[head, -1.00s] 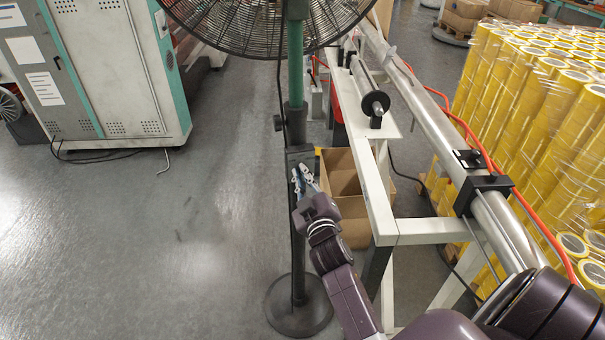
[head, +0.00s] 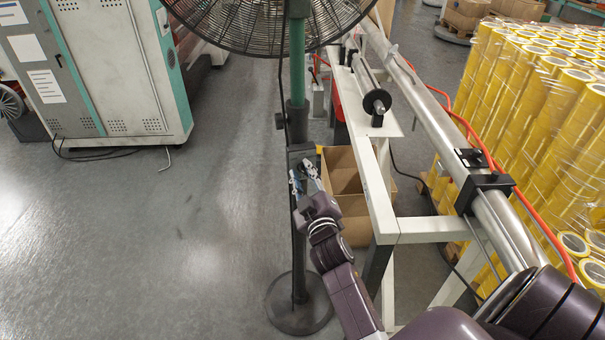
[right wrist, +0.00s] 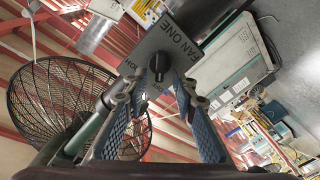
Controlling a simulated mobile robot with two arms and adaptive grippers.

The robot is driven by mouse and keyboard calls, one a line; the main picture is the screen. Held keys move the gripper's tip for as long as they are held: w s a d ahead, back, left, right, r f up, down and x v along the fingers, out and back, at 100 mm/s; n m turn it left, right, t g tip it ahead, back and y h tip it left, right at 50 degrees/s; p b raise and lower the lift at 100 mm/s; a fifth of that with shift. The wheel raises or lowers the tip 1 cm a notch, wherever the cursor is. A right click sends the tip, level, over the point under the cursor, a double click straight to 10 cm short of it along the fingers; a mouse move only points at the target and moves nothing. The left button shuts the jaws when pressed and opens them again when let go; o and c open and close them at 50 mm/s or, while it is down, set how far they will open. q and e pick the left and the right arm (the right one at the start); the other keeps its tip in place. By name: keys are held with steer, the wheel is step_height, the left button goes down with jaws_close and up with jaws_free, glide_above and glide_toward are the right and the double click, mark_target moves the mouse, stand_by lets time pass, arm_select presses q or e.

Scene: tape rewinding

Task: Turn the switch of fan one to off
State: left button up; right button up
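Fan one's switch box (right wrist: 176,40) is a dark grey panel marked "FAN ONE" in the right wrist view. A round black knob (right wrist: 159,64) sits on it, with small labels around it that I cannot read surely. In the head view the box (head: 300,150) is on the fan's stand. My right gripper (head: 301,174) is at the box. In the right wrist view its blue-padded fingers (right wrist: 161,84) are apart, one on each side of the knob. I cannot tell whether they touch it. My left gripper is not in view.
The fan's wire cage (head: 240,22) is above, and its round base (head: 299,305) stands on the floor. A white frame (head: 372,170) and an open cardboard box (head: 345,185) are close on the right. Yellow tape rolls (head: 530,120) stand beyond.

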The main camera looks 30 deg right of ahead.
steer(key=v, duration=0.7)
steer(key=shift+s, duration=0.25)
stand_by(0.4)
steer(key=s+a+f+g+y, duration=0.15)
steer(key=a+f, duration=0.25)
steer(key=f, duration=0.6)
steer(key=a+f+g+y, duration=0.2)
steer(key=a+f, duration=0.1)
steer(key=f, duration=0.8)
steer(key=s+a+f+g+y, duration=0.1)
steer(key=s+a+f+g, duration=0.2)
steer(key=f, duration=0.5)
steer(key=s+a+f+g+y, duration=0.1)
steer(key=s+a+f, duration=0.1)
steer(key=s+f, duration=0.45)
steer(key=s+a+f+g, duration=0.2)
steer(key=s+f+g, duration=0.2)
steer(key=s+f, duration=0.95)
steer(key=s+d+f+m+g, duration=0.1)
steer(key=s+f, duration=0.3)
steer(key=s, duration=0.6)
steer(key=s+d+f+g, duration=0.2)
steer(key=s+f+g, duration=0.1)
steer(key=s, duration=0.7)
steer(key=shift+s+d+f+m+y, duration=0.2)
steer(key=shift+s+f+m+y, duration=0.2)
steer(key=shift+f, duration=0.45)
